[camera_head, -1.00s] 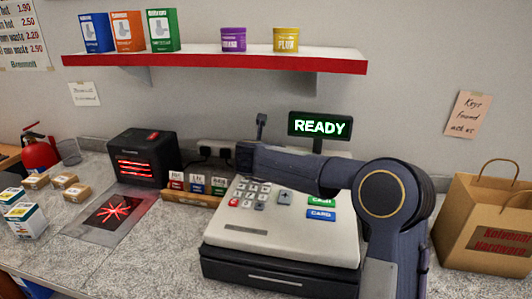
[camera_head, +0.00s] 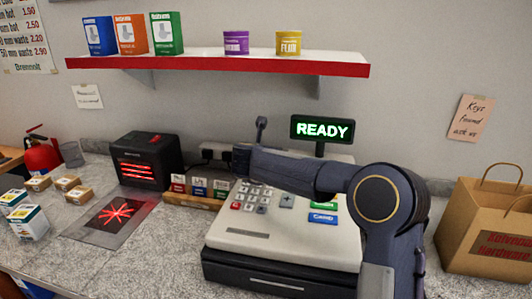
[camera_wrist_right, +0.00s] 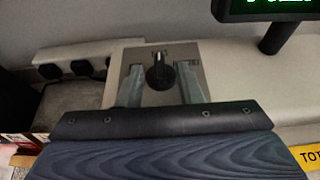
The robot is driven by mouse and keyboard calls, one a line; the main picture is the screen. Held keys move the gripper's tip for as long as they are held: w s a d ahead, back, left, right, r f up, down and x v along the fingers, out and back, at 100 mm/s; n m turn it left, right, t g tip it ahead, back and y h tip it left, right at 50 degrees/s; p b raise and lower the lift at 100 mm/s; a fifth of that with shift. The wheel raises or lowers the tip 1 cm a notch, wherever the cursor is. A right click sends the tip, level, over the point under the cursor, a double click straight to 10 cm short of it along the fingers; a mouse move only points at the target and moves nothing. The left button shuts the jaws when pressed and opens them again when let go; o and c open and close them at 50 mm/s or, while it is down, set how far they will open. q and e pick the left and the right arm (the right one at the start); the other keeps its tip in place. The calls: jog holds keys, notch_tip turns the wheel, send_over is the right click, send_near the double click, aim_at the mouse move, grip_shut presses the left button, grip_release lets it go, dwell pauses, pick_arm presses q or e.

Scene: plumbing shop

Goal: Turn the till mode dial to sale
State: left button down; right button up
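The till (camera_head: 285,235) stands on the counter, and its display (camera_head: 322,130) reads READY. In the right wrist view the black mode dial (camera_wrist_right: 160,74) sits on a grey plate (camera_wrist_right: 188,52) with a pale mark at its top; any lettering is too small to read. My right gripper (camera_wrist_right: 161,88) is open, with one finger on each side of the dial and a gap showing to both. In the head view my right arm crosses the till and hides the dial and fingertips. My left gripper is not in view.
A brown paper bag (camera_head: 484,235) stands right of the till. A small rack of cards (camera_head: 196,190), a black scanner box (camera_head: 147,160) and small cartons (camera_head: 67,182) are on the left. A shelf (camera_head: 225,65) hangs above. A thin black post (camera_head: 261,124) rises behind my arm.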

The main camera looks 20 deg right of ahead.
jog(key=b+v, duration=0.1)
jog(key=v, duration=0.6)
jog(key=shift+s+a+r+b, duration=0.1)
jog(key=shift+b, duration=0.2)
jog(key=shift+s+a+r, duration=0.1)
jog(key=shift+s+a, duration=0.05)
jog(key=shift+s, duration=0.05)
